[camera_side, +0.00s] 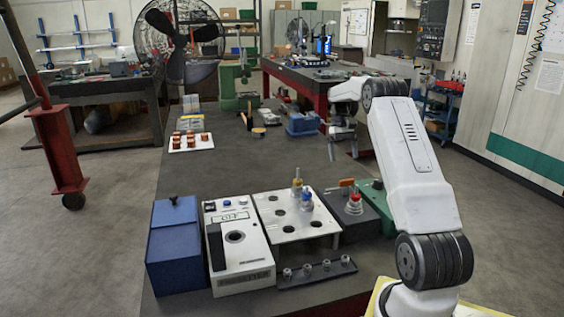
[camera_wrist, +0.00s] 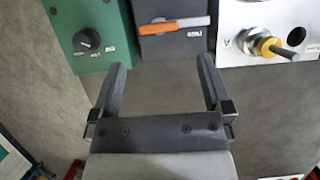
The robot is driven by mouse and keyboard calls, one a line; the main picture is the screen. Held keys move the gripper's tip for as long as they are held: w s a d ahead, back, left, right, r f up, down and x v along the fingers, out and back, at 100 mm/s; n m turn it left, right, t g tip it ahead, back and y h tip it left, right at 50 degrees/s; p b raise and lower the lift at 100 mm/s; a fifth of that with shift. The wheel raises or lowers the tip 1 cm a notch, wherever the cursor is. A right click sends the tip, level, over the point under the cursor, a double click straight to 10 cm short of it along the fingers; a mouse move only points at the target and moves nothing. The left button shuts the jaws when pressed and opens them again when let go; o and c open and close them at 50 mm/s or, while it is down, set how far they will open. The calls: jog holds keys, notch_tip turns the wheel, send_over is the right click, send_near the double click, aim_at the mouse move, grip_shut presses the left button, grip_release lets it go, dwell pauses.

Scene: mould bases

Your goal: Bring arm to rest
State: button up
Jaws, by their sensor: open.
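My gripper (camera_side: 345,146) hangs beyond the row of boxes in the side view, above the right edge of the dark table (camera_side: 222,170). In the wrist view my gripper (camera_wrist: 160,82) is open, with its two dark fingers spread and nothing between them. In that view the fingertips lie just below a dark box with an orange lever (camera_wrist: 172,26), a green box with a black knob (camera_wrist: 88,38) and a white plate with a yellow-topped part (camera_wrist: 268,47). My gripper looks apart from all of these.
A blue box (camera_side: 174,246), a white tester (camera_side: 237,248) and a white holed plate (camera_side: 283,222) line the near table. A dark strip with several small metal parts (camera_side: 316,271) lies in front. A white tray (camera_side: 191,142) of orange pieces stands farther back. The table's middle is clear.

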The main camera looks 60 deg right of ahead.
jog(key=w+a+f+n+t+h, duration=0.15)
jog(key=w+a, duration=0.35)
jog(key=a, duration=0.6)
jog(key=w+a+f+n+t+h, duration=0.1)
jog(key=w+a+n+h, duration=0.3)
jog(key=a, duration=0.8)
jog(key=shift+n+t+y, duration=0.65)
jog(key=shift+n+y, duration=0.1)
jog(key=shift+y, duration=0.2)
jog(key=a, duration=0.4)
jog(key=s+a+f, duration=0.1)
jog(key=a, duration=0.3)
jog(key=s+a+f, duration=0.1)
jog(key=a, duration=0.3)
jog(key=shift+a+f, duration=0.1)
jog(key=shift+a, duration=0.15)
jog(key=s+a+f+n+t, duration=0.1)
jog(key=s+a+f+n, duration=0.1)
jog(key=s+a, duration=0.5)
jog(key=shift+a+f+t, duration=0.25)
jog(key=shift+a+t, duration=0.15)
jog(key=shift+a, duration=0.7)
